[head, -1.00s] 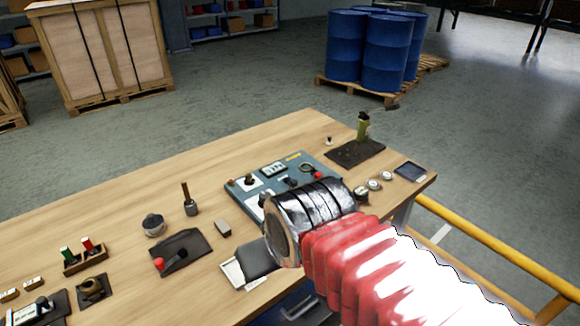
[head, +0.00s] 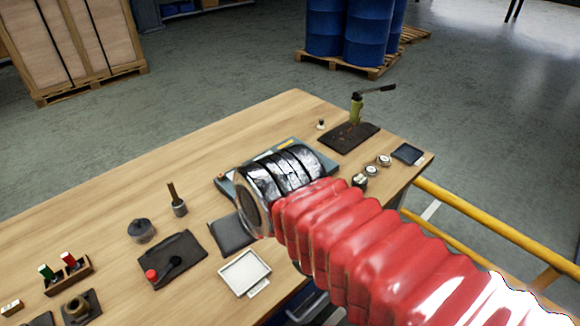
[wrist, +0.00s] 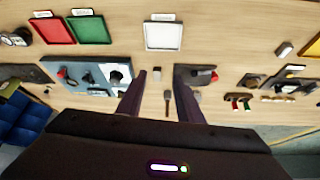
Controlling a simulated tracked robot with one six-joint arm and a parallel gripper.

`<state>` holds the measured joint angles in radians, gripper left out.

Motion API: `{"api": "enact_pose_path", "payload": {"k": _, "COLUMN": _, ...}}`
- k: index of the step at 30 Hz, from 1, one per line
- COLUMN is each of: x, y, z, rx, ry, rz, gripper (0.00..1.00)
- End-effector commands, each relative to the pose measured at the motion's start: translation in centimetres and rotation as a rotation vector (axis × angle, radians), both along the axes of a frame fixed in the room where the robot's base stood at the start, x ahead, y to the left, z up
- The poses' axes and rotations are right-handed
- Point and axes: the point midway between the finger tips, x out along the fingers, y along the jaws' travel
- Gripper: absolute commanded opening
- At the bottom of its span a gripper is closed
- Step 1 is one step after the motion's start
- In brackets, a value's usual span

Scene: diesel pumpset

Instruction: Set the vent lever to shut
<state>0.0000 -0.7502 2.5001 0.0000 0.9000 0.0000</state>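No label naming the vent lever is readable. A lever with a red knob (head: 151,275) lies low on a dark plate (head: 186,247) at the left-centre of the bench. The lever points toward the lower left from its pivot. The red knob also shows in the wrist view (wrist: 214,77), just right of my gripper. My gripper (wrist: 160,84) has its two dark fingers apart, with nothing held between them. It hangs above the bench. In the head view my wrist and red-sleeved arm hide my gripper and most of the blue-grey panel (head: 226,186).
A brush-like tool (head: 177,200) and a dark round knob (head: 141,230) stand near the plate. A white tray (head: 244,272) lies to its right. A green hand pump (head: 356,108) stands at the far right. The bench's back left is clear.

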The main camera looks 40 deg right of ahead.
Motion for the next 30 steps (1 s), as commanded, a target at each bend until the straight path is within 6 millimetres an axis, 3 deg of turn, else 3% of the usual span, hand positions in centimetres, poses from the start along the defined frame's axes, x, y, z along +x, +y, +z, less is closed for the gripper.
{"api": "enact_pose_path", "payload": {"k": 5, "x": 0.5, "y": -0.3, "z": 0.4, "rx": -0.006, "ry": 0.008, "rz": 0.003, "gripper": 0.37}}
{"api": "enact_pose_path", "payload": {"k": 11, "x": 2.7, "y": -1.1, "z": 1.9, "rx": -0.034, "ry": 0.053, "rz": 0.024, "gripper": 0.37}}
{"api": "enact_pose_path", "payload": {"k": 21, "x": 8.6, "y": -5.4, "z": 4.5, "rx": -0.090, "ry": 0.171, "rz": 0.082, "gripper": 0.37}}
{"api": "enact_pose_path", "payload": {"k": 30, "x": 13.8, "y": -10.4, "z": 5.2, "rx": -0.114, "ry": 0.274, "rz": 0.143, "gripper": 0.37}}
